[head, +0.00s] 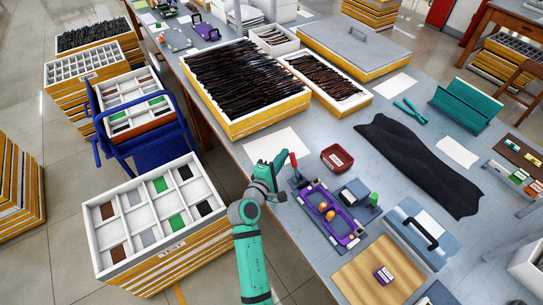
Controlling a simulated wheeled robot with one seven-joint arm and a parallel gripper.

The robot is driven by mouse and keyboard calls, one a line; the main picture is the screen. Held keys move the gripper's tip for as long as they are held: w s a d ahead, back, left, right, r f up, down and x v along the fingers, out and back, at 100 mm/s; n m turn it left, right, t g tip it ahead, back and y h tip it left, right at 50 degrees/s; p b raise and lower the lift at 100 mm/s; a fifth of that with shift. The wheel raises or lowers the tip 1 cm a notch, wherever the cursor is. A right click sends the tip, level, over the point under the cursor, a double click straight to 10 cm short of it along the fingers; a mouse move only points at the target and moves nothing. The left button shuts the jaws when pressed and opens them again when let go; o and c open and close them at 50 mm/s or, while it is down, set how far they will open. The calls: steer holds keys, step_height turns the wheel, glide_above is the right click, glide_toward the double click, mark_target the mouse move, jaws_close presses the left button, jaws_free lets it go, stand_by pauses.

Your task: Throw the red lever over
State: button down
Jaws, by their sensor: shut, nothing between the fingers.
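The red lever (293,159) stands up from a dark base at the left end of a purple-framed fixture (330,214) on the grey bench. The fixture holds small orange round parts. My teal gripper (281,160) is at the lever's left side, very close to it. It is shut with nothing held. The fingertips are small here and partly hidden, so I cannot tell whether they touch the lever.
A small dark red tray (337,158) lies just right of the lever. A white sheet (278,151) lies behind my gripper. A blue board with a black handle (420,233), a wooden board (375,278) and a black cloth (420,160) are to the right.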

steer(key=shift+s+d+r, duration=0.3)
steer(key=shift+s+d, duration=0.1)
steer(key=shift+s, duration=0.15)
steer(key=shift+s+d+r, duration=0.25)
steer(key=shift+s+d, duration=0.15)
steer(key=shift+s, duration=0.1)
steer(key=shift+a, duration=0.15)
steer(key=s+a, duration=0.6)
steer(key=a, duration=0.1)
steer(key=shift+a, duration=0.15)
steer(key=shift+a, duration=0.1)
stand_by(0.5)
stand_by(0.6)
